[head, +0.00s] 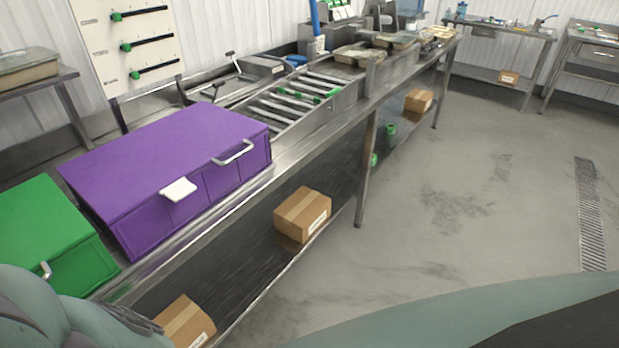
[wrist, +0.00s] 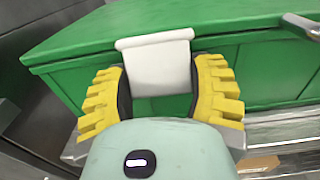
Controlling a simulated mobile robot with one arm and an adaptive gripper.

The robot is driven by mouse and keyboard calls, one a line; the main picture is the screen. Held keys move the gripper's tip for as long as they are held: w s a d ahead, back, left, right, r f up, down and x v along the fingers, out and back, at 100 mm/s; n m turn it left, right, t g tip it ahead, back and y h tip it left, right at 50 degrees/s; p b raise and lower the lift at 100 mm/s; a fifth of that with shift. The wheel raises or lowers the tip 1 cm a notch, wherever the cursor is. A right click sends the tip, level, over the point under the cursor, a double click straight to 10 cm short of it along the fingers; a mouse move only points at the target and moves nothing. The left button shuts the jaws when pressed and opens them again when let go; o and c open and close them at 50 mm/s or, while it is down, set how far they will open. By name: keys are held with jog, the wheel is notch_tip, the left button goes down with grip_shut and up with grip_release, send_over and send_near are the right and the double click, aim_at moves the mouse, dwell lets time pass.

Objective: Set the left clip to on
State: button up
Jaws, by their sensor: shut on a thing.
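The green box (wrist: 95,40) fills much of the wrist view. A white clip (wrist: 158,68) hangs over its top edge and down its front. My gripper (wrist: 162,88), with yellow ribbed fingers, is shut on the clip, one finger on each side.
Both boxes stand on a long steel table (head: 250,190). The green box has a metal handle (wrist: 302,26). A roller conveyor (head: 290,105) lies beyond the purple box. Cardboard boxes (head: 302,214) sit on the lower shelf. The floor at right is clear.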

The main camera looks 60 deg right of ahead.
jog(key=shift+w+f+t+b, duration=0.1)
jog(key=shift+f+t+b, duration=0.35)
jog(key=shift+b, duration=1.1)
jog(key=shift+w+r+t+b, duration=0.15)
jog(key=shift+t+b, duration=0.2)
jog(key=shift+b, duration=0.4)
jog(key=shift+r, duration=0.2)
jog(key=o, duration=1.2)
jog(key=s+f, duration=0.1)
jog(key=s, duration=1.1)
jog(key=shift+a+f, duration=0.2)
jog(key=shift+f, duration=0.15)
jog(key=shift+c, duration=0.3)
